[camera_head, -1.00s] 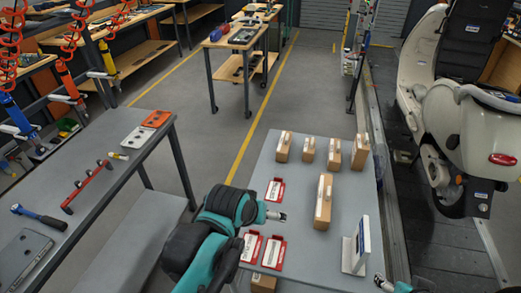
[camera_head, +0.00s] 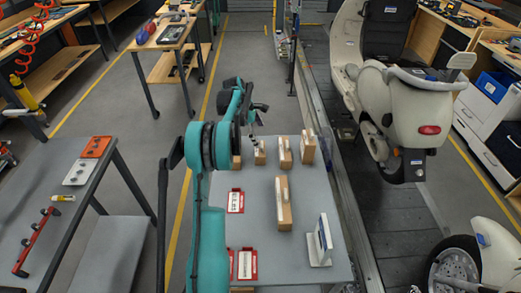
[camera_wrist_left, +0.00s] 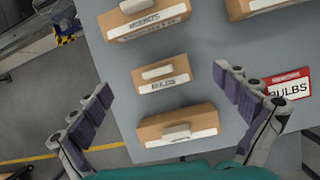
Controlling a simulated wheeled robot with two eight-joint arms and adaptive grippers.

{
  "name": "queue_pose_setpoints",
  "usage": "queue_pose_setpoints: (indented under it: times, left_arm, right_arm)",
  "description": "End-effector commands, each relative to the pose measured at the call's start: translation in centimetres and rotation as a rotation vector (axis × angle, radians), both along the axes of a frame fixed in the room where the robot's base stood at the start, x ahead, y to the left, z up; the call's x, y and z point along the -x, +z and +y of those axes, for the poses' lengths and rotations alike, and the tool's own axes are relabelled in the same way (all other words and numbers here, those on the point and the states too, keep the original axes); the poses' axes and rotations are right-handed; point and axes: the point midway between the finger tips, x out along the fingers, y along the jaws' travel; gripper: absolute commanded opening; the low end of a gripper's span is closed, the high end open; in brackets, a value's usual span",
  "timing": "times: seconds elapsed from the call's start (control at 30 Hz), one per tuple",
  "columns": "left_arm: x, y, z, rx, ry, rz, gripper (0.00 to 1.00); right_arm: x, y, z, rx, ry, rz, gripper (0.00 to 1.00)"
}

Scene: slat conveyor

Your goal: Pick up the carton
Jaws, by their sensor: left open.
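Several brown cartons with white tops stand in a row on the grey table. My left gripper (camera_head: 257,133) is open and empty above the back of this row, over a small carton (camera_head: 260,154). In the left wrist view a carton marked BULBS (camera_wrist_left: 168,84) lies between the spread fingers of the left gripper (camera_wrist_left: 163,85), apart from them. Another carton (camera_wrist_left: 190,132) is nearer the palm. In the head view that left-end carton (camera_head: 236,162) is partly hidden by my arm. Two more cartons (camera_head: 285,158) (camera_head: 308,153) stand to the right. My right gripper is not clearly seen.
A larger carton (camera_head: 284,216) stands mid-table. Red-and-white cards (camera_head: 235,202) lie on the left side, one reading BULBS (camera_wrist_left: 289,90). A white-and-blue upright sign (camera_head: 321,240) stands at the right. A scooter (camera_head: 410,110) is beyond the table's right edge.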

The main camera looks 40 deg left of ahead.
Motion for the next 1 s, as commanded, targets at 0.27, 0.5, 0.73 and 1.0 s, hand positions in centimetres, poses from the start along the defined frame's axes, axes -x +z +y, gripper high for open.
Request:
queue_pose_setpoints:
  times: [0.27, 0.5, 0.73, 1.0]
  left_arm:
    - [-0.1, -3.0, 1.9, 0.053, 0.096, 0.033, 1.00]
    - [-0.5, -5.3, 1.3, 0.052, 0.093, 0.032, 1.00]
    - [-1.2, -8.6, 0.4, 0.051, 0.091, 0.032, 1.00]
    - [-1.4, -9.2, 0.2, 0.051, 0.092, 0.031, 1.00]
  right_arm:
    - [0.0, 0.3, 0.0, 0.000, 0.000, 0.000, 0.66]
    - [0.0, -0.1, 0.0, 0.000, 0.000, 0.000, 0.66]
    - [0.0, -0.7, 0.0, 0.000, 0.000, 0.000, 0.66]
    - [0.0, -0.7, 0.0, 0.000, 0.000, 0.000, 0.66]
